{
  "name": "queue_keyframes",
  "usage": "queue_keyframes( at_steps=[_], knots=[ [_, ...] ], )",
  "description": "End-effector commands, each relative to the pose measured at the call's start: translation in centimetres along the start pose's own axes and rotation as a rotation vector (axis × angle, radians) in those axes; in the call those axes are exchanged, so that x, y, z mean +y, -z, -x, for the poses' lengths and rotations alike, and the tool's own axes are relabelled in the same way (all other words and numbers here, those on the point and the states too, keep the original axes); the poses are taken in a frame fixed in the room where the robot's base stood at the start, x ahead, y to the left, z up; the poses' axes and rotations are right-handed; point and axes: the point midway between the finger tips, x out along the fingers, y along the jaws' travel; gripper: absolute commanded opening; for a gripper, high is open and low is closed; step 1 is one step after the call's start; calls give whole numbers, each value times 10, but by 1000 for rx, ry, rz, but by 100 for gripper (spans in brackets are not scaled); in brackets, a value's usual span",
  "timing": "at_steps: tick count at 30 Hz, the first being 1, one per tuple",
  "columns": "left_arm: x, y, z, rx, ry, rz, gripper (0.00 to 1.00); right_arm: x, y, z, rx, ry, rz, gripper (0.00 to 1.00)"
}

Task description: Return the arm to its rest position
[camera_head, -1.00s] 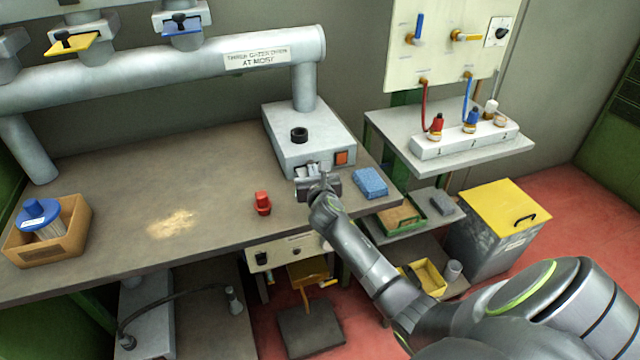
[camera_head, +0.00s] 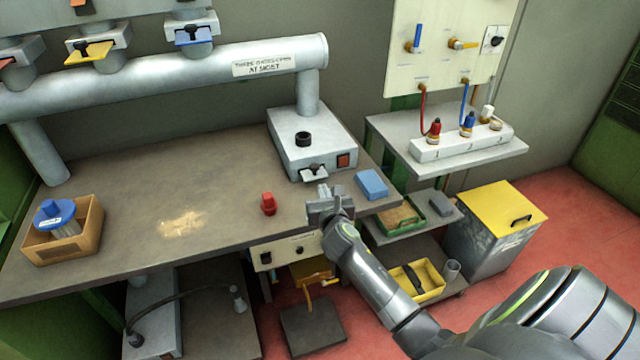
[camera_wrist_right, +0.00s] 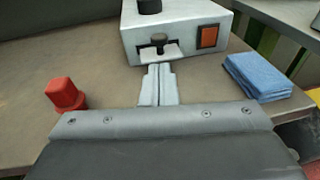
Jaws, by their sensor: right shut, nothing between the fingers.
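My right gripper (camera_head: 323,192) is near the front edge of the workbench, in front of the grey box (camera_head: 312,146) with the black knob and orange switch. In the right wrist view its fingers (camera_wrist_right: 159,84) are pressed together with nothing between them. They point toward a small metal bracket with a dark knob (camera_wrist_right: 159,42) on the box front and seem apart from it, though the gap is hard to judge. My right arm (camera_head: 375,285) reaches in from the lower right. My left gripper is not in view.
A red stopper-like piece (camera_head: 268,204) stands on the bench (camera_head: 130,215), left of the gripper. A blue folded cloth (camera_head: 372,184) lies to its right. A wooden box (camera_head: 92,228) with a blue-topped item is far left. A yellow-lidded bin (camera_head: 503,215) stands on the floor at right.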

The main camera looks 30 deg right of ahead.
Motion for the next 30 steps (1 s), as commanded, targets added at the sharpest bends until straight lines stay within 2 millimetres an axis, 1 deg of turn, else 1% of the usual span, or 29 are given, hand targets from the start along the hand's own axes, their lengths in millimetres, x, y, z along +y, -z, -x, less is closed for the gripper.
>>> queue_keyframes(
  at_steps=[1, 3, 5, 9, 13, 17, 20, 23, 26, 27, 29, 30],
  knots=[
    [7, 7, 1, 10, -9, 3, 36, 1, 1, 10, 1, -1, -2, 0],
    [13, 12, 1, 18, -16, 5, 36, 0, 1, 21, 1, -1, -3, 0],
    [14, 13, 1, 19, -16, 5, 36, 0, 1, 28, 2, 0, -2, 0],
    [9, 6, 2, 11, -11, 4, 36, 0, 1, 41, 2, 0, -2, 0],
    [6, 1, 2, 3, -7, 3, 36, 0, 1, 45, 1, 0, -1, 0],
    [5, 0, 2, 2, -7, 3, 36, 0, 1, 46, 1, 0, 0, 0],
    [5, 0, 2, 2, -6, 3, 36, 0, 8, 46, 16, -1, -21, 0],
    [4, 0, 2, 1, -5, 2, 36, -3, 36, 46, 72, 0, -108, 0],
    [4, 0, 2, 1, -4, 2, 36, -8, 86, 49, 174, 14, -276, 0],
    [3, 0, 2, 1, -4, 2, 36, -11, 111, 53, 222, 28, -361, 0],
    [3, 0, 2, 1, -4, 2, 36, -16, 150, 61, 296, 59, -497, 0],
    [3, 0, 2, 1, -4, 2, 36, -19, 175, 68, 343, 87, -588, 0]
  ],
)
